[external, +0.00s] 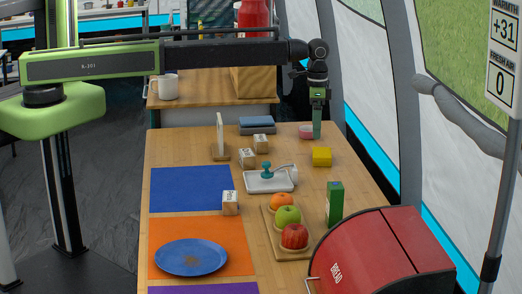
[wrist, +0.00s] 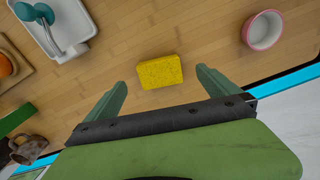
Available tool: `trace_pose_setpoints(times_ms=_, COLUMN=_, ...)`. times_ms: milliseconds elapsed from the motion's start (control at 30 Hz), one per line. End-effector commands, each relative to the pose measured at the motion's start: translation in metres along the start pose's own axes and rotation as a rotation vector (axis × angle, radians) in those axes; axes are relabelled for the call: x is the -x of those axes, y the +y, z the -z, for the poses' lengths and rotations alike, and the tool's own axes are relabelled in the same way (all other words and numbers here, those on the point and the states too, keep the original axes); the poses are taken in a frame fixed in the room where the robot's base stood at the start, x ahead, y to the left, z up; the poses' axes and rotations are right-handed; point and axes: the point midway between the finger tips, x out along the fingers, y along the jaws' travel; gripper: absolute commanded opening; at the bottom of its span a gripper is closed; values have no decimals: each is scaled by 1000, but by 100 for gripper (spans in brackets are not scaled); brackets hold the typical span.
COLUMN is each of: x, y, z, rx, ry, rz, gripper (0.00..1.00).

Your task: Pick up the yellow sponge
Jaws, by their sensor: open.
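The yellow sponge (external: 321,157) lies flat on the wooden table, right of the white tray, in the external view. In the wrist view the sponge (wrist: 160,72) lies just beyond my fingertips, between the lines of the two green fingers. My gripper (wrist: 162,76) is open with nothing between its fingers. In the external view my gripper (external: 317,130) points down near the back right of the table, behind the sponge and close to the pink bowl. The sponge is not touched by the fingers.
A pink bowl (wrist: 263,30) stands near the sponge. A white tray (external: 269,182) with a teal-handled tool lies left. A green box (external: 335,203), a fruit board (external: 270,226) and a red bread bin (external: 375,255) are nearer. The wood around the sponge is bare.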

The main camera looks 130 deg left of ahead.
Motion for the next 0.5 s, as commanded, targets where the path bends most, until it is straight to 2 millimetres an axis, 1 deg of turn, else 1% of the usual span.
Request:
trace_pose_setpoints(times_ms=33, x=-22, y=0, z=0, rx=0, ry=0, rz=0, gripper=100)
trace_pose_setpoints(times_ms=133, x=-40, y=0, z=0, rx=0, ry=0, rz=0, gripper=100)
trace_pose_setpoints(times_ms=200, x=-46, y=0, z=0, rx=0, ry=0, rz=0, gripper=100)
trace_pose_setpoints(times_ms=367, x=-44, y=1, z=0, rx=0, ry=0, rz=0, gripper=100)
trace_pose_setpoints(times_ms=467, x=-52, y=1, z=1, rx=0, ry=0, rz=0, gripper=100)
trace_pose_setpoints(times_ms=500, x=-58, y=2, z=2, rx=0, ry=0, rz=0, gripper=100)
